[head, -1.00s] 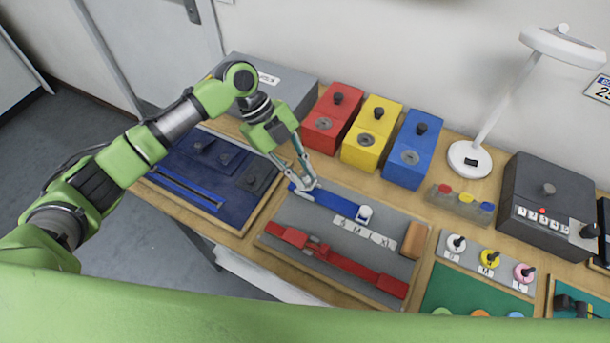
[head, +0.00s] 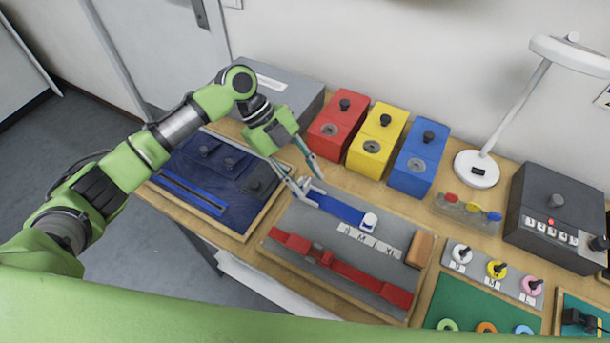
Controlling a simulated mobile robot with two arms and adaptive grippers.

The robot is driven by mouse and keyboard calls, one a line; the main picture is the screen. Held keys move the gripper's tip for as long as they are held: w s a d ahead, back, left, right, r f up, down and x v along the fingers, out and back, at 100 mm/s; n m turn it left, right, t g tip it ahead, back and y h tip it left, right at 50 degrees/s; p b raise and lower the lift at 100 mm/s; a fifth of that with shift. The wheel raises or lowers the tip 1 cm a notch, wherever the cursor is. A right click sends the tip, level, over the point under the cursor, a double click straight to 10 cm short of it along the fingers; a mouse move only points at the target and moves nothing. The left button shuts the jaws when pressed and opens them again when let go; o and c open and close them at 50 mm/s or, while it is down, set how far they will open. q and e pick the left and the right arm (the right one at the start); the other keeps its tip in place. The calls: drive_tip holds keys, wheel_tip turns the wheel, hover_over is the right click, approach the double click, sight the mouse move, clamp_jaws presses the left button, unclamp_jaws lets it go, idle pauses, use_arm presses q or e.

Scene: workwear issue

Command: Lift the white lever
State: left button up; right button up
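A blue strip (head: 342,209) lies on a grey board (head: 295,217). At its left end is a small white lever-like piece (head: 312,187), partly hidden by my gripper. At its right end stands a white knob-like block (head: 369,220). My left gripper (head: 312,188) is open, its two fingertips apart on either side of the white piece at the left end. Whether a finger touches it I cannot tell. My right gripper is not in view.
A red strap (head: 355,275) lies along the board's front, and a brown block (head: 420,250) at its right. Red (head: 334,128), yellow (head: 375,143) and blue (head: 417,161) boxes stand behind. A dark blue garment panel (head: 205,172) lies left, a lamp (head: 478,168) at back right.

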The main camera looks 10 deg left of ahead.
use_arm(q)
drive_tip(key=v, duration=1.2)
idle(0.3)
